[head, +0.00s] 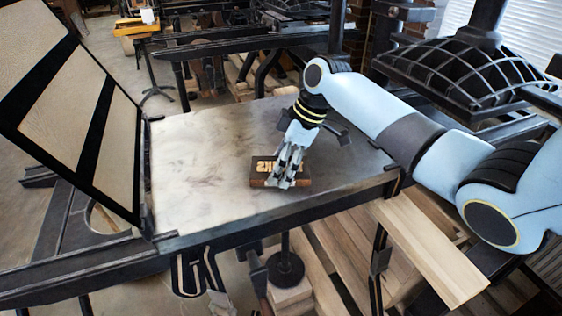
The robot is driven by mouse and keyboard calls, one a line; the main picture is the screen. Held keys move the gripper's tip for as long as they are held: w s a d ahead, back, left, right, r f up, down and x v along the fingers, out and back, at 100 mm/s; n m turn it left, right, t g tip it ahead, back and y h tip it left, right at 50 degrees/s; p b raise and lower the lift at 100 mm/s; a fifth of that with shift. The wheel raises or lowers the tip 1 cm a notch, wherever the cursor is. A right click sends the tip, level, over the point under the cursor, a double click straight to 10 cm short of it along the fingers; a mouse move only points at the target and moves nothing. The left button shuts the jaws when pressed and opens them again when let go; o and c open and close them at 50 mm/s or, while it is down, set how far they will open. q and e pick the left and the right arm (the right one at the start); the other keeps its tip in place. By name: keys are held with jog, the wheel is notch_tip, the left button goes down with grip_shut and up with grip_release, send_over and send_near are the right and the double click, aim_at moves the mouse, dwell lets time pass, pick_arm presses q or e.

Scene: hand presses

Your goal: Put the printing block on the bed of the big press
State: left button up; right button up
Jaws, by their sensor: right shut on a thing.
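The printing block (263,170) is a small brown wooden block with pale raised letters on its top. It is over the grey metal bed (190,187) of the big press, right of the bed's middle, and looks to be resting on it or very close to it. My right gripper (281,178) comes down from above and is shut on the block, its fingers hiding part of the block's right half. My left gripper is not in view.
The open framed lid (75,105) of the press stands tilted at the bed's left. A black ribbed press part (462,70) is at the upper right. A pale wooden board (430,245) juts out below the bed's right front. The bed's left half is clear.

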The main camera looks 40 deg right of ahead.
jog(key=o, duration=1.5)
jog(key=shift+c, duration=0.2)
jog(key=shift+d+r, duration=0.1)
jog(key=shift+r, duration=0.05)
jog(key=b+v, duration=0.1)
jog(key=v, duration=1)
jog(key=shift+r, duration=0.35)
jog(key=shift+s+d, duration=0.1)
jog(key=shift+s, duration=0.05)
